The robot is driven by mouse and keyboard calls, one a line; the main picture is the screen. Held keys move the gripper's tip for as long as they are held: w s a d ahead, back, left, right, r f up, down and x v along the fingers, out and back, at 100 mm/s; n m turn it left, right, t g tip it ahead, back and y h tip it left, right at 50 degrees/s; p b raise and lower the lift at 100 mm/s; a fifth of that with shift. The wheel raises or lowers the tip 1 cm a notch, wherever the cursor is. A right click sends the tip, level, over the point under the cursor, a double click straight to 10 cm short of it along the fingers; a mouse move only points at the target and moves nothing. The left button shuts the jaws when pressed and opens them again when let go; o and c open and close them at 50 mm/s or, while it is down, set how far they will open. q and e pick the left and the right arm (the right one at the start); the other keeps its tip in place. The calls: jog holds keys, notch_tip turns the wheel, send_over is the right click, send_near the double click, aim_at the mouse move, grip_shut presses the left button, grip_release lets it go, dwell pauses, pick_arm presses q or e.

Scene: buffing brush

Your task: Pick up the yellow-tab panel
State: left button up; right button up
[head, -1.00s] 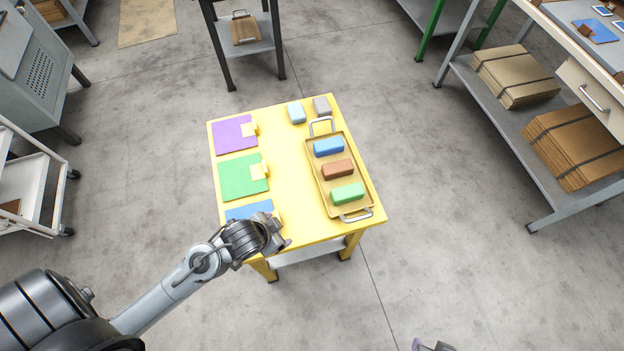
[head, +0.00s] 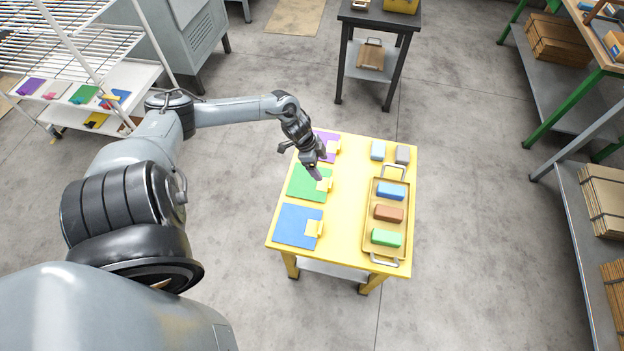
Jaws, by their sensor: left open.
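Three flat panels with yellow tabs lie in a column on the left side of the yellow table (head: 345,235): a purple panel (head: 324,139) at the back, a green panel (head: 303,185) in the middle and a blue panel (head: 296,226) in front. Each tab is at its panel's right edge. My left gripper (head: 313,168) is open and empty, in front of the purple panel and the green panel's back edge. It hides part of both. I cannot tell how high it is above them. My right gripper is not in view.
A yellow tray (head: 370,230) with blue, brown and green blocks lies on the table's right side. A white rack (head: 135,78) with several panels stands at the left.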

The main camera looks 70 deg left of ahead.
pick_arm(q)
jog(key=b, duration=0.1)
send_over(330, 182)
jog(key=s+a, duration=0.1)
jog(key=s, duration=0.1)
jog(key=f, duration=0.4)
jog(key=shift+a+f, duration=0.2)
jog(key=shift+b+x, duration=0.9)
jog(key=shift+x, duration=1.8)
jog(key=shift+s, duration=0.15)
jog(key=c, duration=1.2)
